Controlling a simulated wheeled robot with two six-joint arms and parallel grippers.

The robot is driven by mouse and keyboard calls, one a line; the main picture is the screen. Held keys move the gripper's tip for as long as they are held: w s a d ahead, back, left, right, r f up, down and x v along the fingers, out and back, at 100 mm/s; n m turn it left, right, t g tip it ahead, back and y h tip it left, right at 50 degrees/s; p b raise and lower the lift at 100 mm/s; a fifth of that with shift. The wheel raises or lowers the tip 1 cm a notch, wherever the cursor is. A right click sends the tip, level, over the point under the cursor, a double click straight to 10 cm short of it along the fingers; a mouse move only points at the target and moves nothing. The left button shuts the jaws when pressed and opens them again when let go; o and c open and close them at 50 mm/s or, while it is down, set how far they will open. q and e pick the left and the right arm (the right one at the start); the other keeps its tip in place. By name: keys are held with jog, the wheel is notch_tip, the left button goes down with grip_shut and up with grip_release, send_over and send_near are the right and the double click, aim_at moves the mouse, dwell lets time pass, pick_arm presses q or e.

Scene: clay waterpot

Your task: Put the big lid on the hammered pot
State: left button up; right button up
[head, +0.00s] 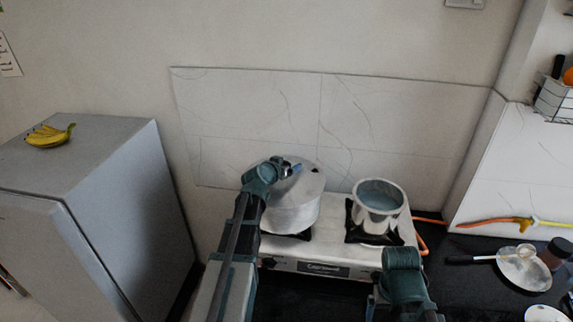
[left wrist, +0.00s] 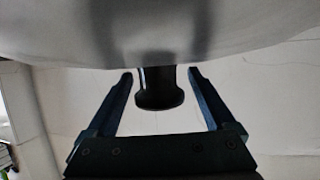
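The big silver lid (head: 311,185) lies over the top of the large metal pot (head: 292,217), which I take for the hammered pot, on the left burner. The lid looks seated, though my arm hides part of its near left edge. My left gripper (head: 290,168) is at the top of the lid. In the left wrist view the lid (left wrist: 240,25) fills the top and its dark knob (left wrist: 158,88) stands between the fingers of my left gripper (left wrist: 162,78). The fingers are open, with a gap on each side of the knob. My right gripper is not visible.
An open pot (head: 380,207) stands on the right burner of the white stove (head: 340,253). An orange hose (head: 480,225) runs right of the stove. A plate (head: 522,275) and jar (head: 556,252) are on the dark counter. Bananas (head: 48,136) lie on the grey fridge (head: 110,150).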

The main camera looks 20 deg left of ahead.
pick_arm(q)
jog(key=shift+r, duration=0.1)
jog(key=p+v, duration=0.5)
jog(key=v, duration=0.7)
jog(key=shift+s+r, duration=0.1)
jog(key=shift+s, duration=0.15)
jog(key=shift+s+r, duration=0.2)
jog(key=shift+s, duration=0.5)
jog(key=shift+w, duration=0.15)
jog(key=b+x, duration=0.5)
jog(key=x, duration=0.8)
jog(key=shift+w+f, duration=0.1)
jog(key=shift+w, duration=0.3)
jog(key=shift+s, duration=0.1)
